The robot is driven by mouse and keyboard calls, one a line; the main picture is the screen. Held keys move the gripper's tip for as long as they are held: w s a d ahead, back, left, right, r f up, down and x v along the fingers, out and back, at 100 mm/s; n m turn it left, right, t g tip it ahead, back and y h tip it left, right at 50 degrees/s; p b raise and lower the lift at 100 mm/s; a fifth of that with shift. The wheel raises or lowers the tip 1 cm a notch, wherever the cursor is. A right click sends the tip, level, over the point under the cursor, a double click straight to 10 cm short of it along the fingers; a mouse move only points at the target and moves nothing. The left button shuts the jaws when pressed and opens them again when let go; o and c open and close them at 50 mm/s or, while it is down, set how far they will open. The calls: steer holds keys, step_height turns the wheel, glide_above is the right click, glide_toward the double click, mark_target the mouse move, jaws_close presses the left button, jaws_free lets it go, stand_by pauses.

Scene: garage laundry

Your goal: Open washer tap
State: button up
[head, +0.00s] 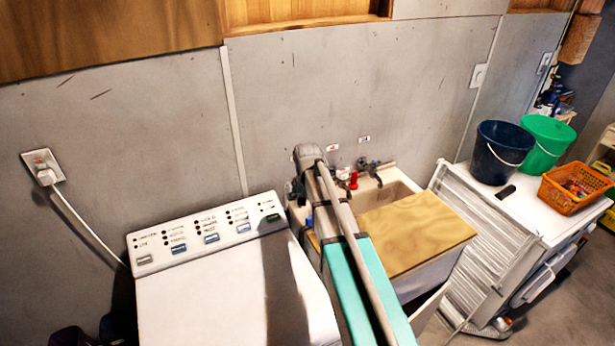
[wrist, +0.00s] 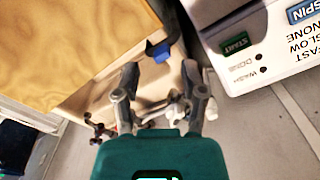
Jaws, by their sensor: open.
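The washer (head: 235,290) is a white machine with a button panel, left of the sink. A tap with a red handle (head: 353,181) and a dark tap (head: 372,170) sit at the wall behind the sink, right of my arm. In the wrist view, my gripper (wrist: 160,68) is open, its two dark fingers apart. A small blue part (wrist: 160,50) shows just beyond and between the fingertips, by the sink edge; I cannot tell whether it is a tap handle. Pale and red fittings (wrist: 170,112) show behind the fingers. In the head view, my arm hides most of my gripper.
A wooden board (head: 415,228) covers part of the sink (head: 402,194). The washer's panel corner with a green start button (wrist: 234,45) lies close to the right finger. A white cabinet with a dark bucket (head: 503,152), green bucket (head: 547,140) and orange basket (head: 573,190) stands right.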

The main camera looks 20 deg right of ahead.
steer(key=w+d+r+m+p, duration=0.1)
steer(key=w+d+r+p, duration=0.1)
steer(key=w, duration=0.7)
steer(key=w+d+r+m+p, duration=0.1)
steer(key=w+d+r+p, duration=0.2)
steer(key=w, duration=0.7)
step_height(320, 180, up, 2)
steer(key=shift+r+p, duration=0.2)
steer(key=shift+p, duration=0.55)
steer(key=shift+w+a+f, duration=0.1)
steer(key=shift+f, duration=0.05)
step_height(320, 180, down, 14)
steer(key=b, duration=1.3)
steer(key=shift+r+b, duration=0.25)
steer(key=shift+b, duration=0.15)
steer(key=shift+c, duration=0.2)
jaws_close()
